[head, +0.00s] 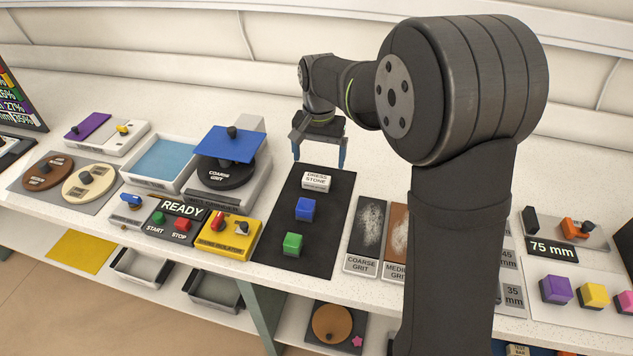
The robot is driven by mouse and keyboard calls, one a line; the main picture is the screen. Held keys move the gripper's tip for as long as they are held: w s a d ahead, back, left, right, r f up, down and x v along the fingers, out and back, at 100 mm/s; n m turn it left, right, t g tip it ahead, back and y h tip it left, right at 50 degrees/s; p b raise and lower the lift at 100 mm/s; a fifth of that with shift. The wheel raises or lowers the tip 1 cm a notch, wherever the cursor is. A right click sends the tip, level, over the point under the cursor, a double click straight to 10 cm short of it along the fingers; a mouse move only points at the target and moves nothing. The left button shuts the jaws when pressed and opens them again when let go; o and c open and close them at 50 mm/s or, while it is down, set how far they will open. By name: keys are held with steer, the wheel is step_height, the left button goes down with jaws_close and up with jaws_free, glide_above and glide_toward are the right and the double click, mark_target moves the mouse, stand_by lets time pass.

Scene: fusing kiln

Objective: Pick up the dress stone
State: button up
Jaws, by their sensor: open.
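The dress stone (316,181) is a small white block with black lettering on its top. It lies at the far end of a dark mat (279,237) in the head view, behind a blue cube and a green cube. My gripper (319,160) is above and just behind the stone, pointing down, with its two blue-tipped fingers spread apart. Nothing is between the fingers. The stone looks clear of the fingers and still rests on the mat.
The blue cube (305,209) and green cube (293,244) stand on the same mat. To the left is a grinder with a blue plate (231,145) above its coarse grit disc. A yellow isolator box (229,236) stands in front. Coarse grit (366,236) and medium grit panels lie right.

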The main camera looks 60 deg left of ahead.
mark_target(316, 178)
steer(key=f, duration=0.8)
steer(key=shift+s+a+f, duration=0.1)
steer(key=shift+s+a, duration=0.05)
steer(key=shift+a, duration=0.2)
steer(key=c, duration=1.1)
steer(key=shift+c, duration=0.2)
steer(key=shift+r, duration=0.7)
step_height(316, 178, up, 3)
steer(key=shift+f, duration=0.15)
steer(key=w+d+r, duration=0.7)
steer(key=w+d, duration=0.1)
steer(key=shift+d, duration=0.3)
